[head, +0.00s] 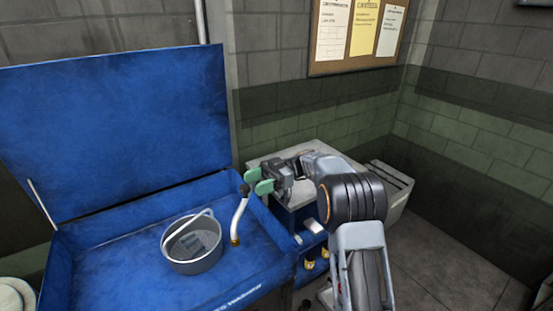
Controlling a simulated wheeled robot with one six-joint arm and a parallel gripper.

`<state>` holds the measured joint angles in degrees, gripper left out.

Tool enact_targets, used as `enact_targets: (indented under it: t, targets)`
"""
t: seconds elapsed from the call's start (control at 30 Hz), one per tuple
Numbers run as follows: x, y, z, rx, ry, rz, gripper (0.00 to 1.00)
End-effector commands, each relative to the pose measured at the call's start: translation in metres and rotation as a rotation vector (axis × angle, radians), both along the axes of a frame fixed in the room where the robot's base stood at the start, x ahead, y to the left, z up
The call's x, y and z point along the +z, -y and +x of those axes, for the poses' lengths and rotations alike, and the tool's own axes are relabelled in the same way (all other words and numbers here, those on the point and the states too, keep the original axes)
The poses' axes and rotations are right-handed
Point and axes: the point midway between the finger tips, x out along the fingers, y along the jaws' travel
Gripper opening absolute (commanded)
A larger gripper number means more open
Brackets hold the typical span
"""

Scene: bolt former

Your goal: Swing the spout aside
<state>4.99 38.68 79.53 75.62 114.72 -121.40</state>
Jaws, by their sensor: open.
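The spout (240,217) is a pale, slightly curved tube with a black upper end and a brass-coloured tip. It hangs over the right part of the blue parts washer's basin (110,255), with its tip to the right of a grey basket. My gripper (258,181) has green finger pads and is open. It is at the spout's black upper end, just right of it in the picture. I cannot tell whether the pads touch the spout or whether its top lies between them.
A grey metal basket (194,262) with a raised handle sits in the basin. The blue lid (110,125) stands open behind. A grey-topped cabinet (268,163) is behind my gripper, with a pale crate (393,185) to its right. Open floor lies at the right.

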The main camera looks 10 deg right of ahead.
Motion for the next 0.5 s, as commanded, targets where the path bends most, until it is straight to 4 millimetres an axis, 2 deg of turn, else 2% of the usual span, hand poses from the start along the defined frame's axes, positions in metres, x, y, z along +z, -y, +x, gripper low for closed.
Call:
enact_targets:
  t: [0.03,0.5]
  targets:
    - [0.009,0.005,0.002,-0.002,-0.005,0.0,0.56]
    - [0.009,0.036,0.015,-0.001,-0.005,0.001,0.56]
